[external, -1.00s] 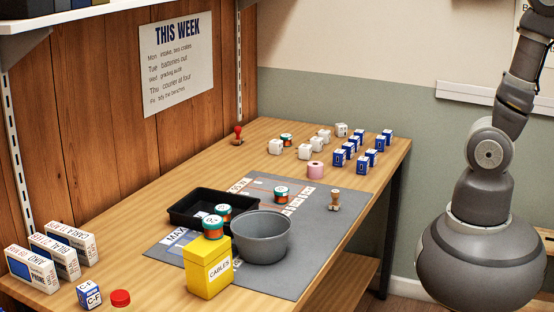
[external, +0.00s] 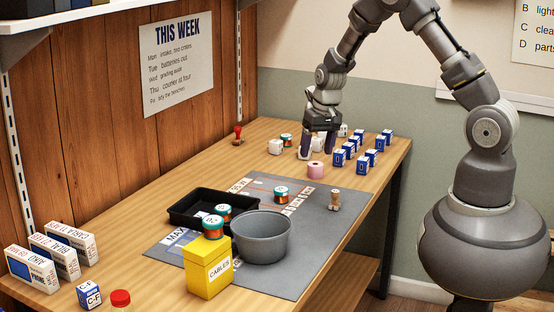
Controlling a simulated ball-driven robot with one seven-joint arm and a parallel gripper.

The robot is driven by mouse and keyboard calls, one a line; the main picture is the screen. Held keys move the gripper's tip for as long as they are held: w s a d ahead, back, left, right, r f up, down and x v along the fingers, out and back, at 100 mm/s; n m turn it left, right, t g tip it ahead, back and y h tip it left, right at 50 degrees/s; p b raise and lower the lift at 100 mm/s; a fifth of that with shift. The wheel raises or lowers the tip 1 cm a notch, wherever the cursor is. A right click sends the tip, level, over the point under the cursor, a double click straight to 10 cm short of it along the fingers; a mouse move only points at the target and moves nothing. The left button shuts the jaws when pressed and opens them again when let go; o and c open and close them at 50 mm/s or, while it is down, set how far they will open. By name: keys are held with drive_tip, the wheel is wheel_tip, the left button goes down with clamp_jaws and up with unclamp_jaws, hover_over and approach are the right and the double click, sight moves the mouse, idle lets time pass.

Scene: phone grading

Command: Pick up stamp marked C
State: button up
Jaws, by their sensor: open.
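A stamp with a red handle (external: 239,134) stands near the back left edge of the table. A wooden-handled stamp (external: 335,199) stands at the right side of the grey mat (external: 324,226). I cannot read a letter C on either one. My gripper (external: 317,156) points down over the far part of the table, with its two fingers apart. It is between the two stamps in the picture and touches neither.
A black tray (external: 190,217), a grey bowl (external: 262,239) and a yellow CABLES box (external: 208,270) with a spool on top crowd the mat's near side.

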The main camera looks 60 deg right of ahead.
drive_tip(key=m+g, duration=0.1)
drive_tip(key=g, duration=0.1)
hover_over(335, 191)
drive_tip(key=f, duration=0.8)
drive_tip(key=shift+s+d+f, duration=0.1)
drive_tip(key=shift+s+d, duration=0.1)
drive_tip(key=shift+s, duration=0.15)
drive_tip(key=f+b, duration=0.1)
drive_tip(key=f, duration=0.3)
drive_tip(key=f+b, duration=0.1)
drive_tip(key=f, duration=0.2)
drive_tip(key=shift+w+f+b, duration=0.1)
drive_tip(key=shift+w+b, duration=0.25)
drive_tip(key=shift+a, duration=0.1)
drive_tip(key=c, duration=1.1)
